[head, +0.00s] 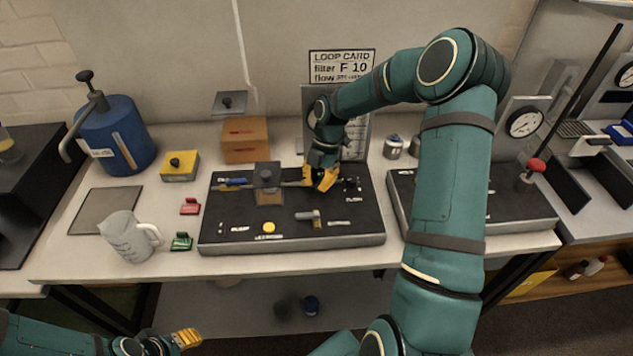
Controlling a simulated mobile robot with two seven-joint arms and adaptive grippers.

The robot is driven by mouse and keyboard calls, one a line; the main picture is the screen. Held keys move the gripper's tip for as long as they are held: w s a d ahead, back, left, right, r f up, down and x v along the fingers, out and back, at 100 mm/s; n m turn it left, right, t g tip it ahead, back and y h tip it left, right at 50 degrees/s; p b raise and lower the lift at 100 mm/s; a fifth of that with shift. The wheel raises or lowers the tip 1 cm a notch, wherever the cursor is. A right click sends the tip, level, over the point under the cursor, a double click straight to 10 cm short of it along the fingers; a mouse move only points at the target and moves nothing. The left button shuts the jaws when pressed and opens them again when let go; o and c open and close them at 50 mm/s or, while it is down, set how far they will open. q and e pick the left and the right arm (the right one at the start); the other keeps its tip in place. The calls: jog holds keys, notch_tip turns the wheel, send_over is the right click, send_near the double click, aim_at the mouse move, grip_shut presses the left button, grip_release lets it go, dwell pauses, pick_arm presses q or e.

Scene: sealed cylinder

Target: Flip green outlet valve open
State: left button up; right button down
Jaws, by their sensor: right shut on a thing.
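My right gripper (322,181) reaches down to the black panel (285,235) at the right end of the pipe, right of the filter housing (268,185). Its yellow fingers are shut on a fitting there, which I take to be the green outlet valve. The fingers hide that valve, so its handle angle cannot be told. A blue valve handle (234,182) shows on the pipe left of the housing. My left gripper (187,338) is low at the bottom left, away from the panel; its finger opening is unclear.
A red tag (190,206) and a green tag (181,242) lie left of the panel, near a clear jug (130,236). A blue tank (117,136) and a yellow box (180,166) stand behind. A second panel (515,213) with a gauge is at the right.

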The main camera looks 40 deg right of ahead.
jog(key=shift+s+d, duration=0.15)
jog(key=shift+d, duration=0.3)
jog(key=shift+s+d+f, duration=0.1)
jog(key=shift+s+d, duration=0.1)
jog(key=shift+s, duration=0.4)
jog(key=shift+a, duration=0.1)
jog(key=shift+a, duration=0.1)
jog(key=v, duration=0.7)
jog(key=shift+r, duration=0.3)
